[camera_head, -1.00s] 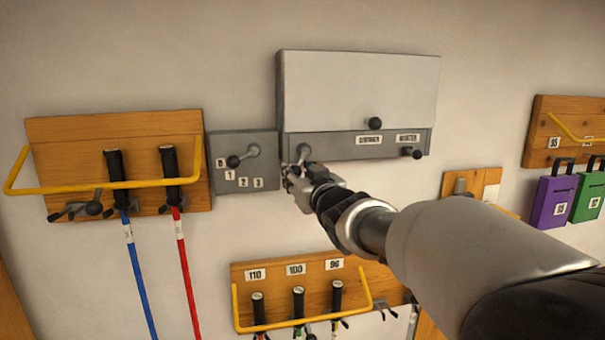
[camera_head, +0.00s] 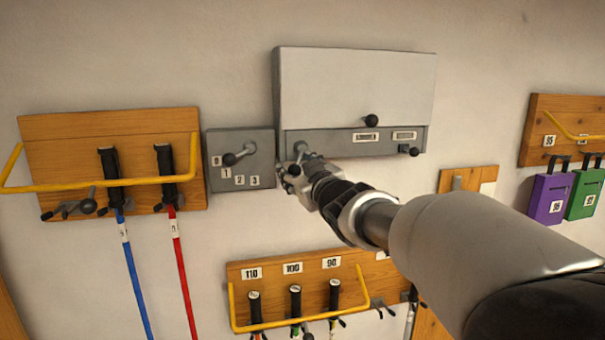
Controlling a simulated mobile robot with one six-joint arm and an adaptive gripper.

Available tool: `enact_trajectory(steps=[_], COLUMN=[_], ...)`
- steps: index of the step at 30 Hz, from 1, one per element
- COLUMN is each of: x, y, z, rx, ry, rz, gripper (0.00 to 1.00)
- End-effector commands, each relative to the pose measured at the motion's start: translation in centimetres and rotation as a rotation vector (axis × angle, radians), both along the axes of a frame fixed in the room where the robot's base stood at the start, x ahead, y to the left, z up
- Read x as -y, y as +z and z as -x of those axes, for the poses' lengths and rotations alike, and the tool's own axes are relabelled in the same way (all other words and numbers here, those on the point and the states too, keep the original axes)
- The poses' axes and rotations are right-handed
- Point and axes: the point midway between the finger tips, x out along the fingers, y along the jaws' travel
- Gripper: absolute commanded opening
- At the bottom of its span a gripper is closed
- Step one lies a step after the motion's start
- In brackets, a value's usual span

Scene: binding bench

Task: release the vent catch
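A grey wall cabinet (camera_head: 355,85) has a pale front with a black knob (camera_head: 372,121). Below is a darker strip with two labels, too small to read. I cannot tell which one is the vent catch. My gripper (camera_head: 287,174) is at the strip's lower left corner, just below the left lever. Whether it touches the lever, and whether its fingers are open, cannot be made out.
A grey box (camera_head: 240,180) with a lever and numbered labels is close on the gripper's left. A wooden rack with a yellow rail (camera_head: 100,186) holds blue and red poles farther left. Another railed rack (camera_head: 290,268) is below. Bare wall lies between them.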

Motion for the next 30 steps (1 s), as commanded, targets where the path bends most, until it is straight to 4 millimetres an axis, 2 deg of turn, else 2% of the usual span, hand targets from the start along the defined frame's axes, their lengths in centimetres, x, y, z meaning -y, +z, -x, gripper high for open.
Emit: enact_trajectory(steps=[10, 14, 17, 24, 30], x=[0.1, 0.4, 1.0, 3.0, 4.1], y=[-0.3, -0.3, -0.1, 0.1, 0.2], z=[0.0, 0.7, 2.1, 7.0, 10.0], rx=[-0.005, -0.007, -0.005, -0.002, -0.002], ry=[-0.002, -0.002, -0.003, -0.003, -0.002], rz=[-0.001, 0.0, -0.001, 0.0, 0.0], gripper=[0.55, 0.55, 0.55, 0.55, 0.55])
